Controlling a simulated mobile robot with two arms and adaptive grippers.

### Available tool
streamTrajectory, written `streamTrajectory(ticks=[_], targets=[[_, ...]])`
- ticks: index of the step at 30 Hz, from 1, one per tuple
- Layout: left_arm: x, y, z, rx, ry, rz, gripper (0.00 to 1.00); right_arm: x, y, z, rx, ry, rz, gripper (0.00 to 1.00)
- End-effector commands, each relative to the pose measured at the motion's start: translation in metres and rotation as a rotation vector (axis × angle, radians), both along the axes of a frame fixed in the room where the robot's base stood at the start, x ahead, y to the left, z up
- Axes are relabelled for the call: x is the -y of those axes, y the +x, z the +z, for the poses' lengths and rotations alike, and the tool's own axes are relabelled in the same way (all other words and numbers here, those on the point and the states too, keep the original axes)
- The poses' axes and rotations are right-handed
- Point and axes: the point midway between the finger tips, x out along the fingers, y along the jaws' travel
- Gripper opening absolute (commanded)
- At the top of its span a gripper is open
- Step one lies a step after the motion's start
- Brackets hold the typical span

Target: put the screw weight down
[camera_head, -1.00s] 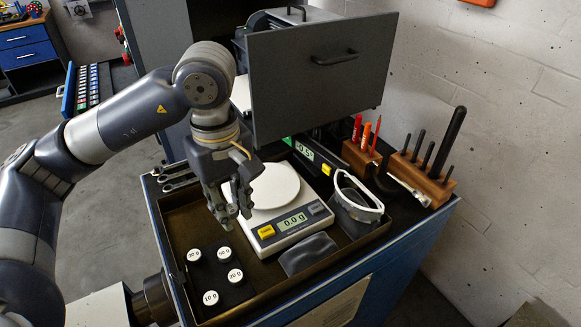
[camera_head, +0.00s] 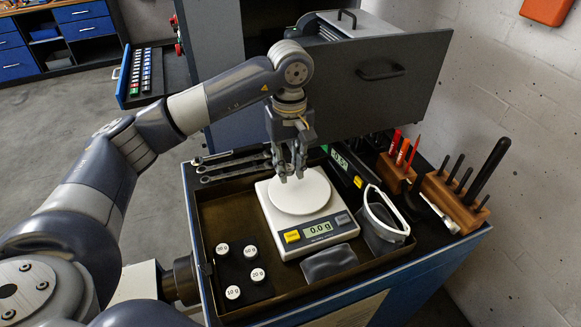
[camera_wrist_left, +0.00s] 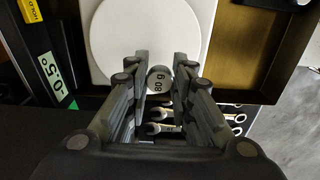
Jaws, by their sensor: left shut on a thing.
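The gripper points down over the rear part of the scale's round white plate (camera_head: 300,196). Whether the weight touches the plate cannot be told. The scale's display (camera_head: 320,228) reads 0.0 g.
Several white-topped weights (camera_head: 222,249) stand in a dark block at the tray's left. Wrenches (camera_head: 235,165) lie behind the tray (camera_head: 208,222). A wooden tool holder (camera_head: 452,200) stands at right.

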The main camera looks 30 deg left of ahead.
Motion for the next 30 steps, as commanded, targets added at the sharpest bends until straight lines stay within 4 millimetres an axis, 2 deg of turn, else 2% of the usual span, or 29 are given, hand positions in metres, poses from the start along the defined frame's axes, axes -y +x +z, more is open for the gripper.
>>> streamTrajectory(ticks=[5,12,25,26,27,28,30], targets=[[-0.001,0.007,-0.003,-0.001,0.000,-0.001,0.00,0.004,0.000,0.007,0.001,-0.005,-0.001,0.00],[-0.001,0.007,-0.031,-0.003,0.000,0.001,0.00,0.004,0.000,0.023,-0.001,-0.005,-0.002,0.00],[-0.001,0.007,-0.041,0.001,0.000,0.001,0.00,0.004,-0.003,0.016,-0.006,-0.005,-0.001,0.00],[-0.001,0.007,-0.041,0.000,0.000,0.001,0.24,0.004,-0.003,0.017,-0.006,-0.005,-0.001,0.00],[-0.001,0.007,-0.039,0.000,0.000,0.001,0.33,0.004,-0.004,0.018,-0.007,-0.006,-0.001,0.00],[-0.001,0.007,-0.039,0.000,0.000,0.001,0.40,0.004,-0.004,0.018,-0.007,-0.006,-0.001,0.00],[-0.001,0.007,-0.039,0.000,0.000,0.001,0.42,0.003,-0.004,0.018,-0.007,-0.005,-0.001,0.00]])
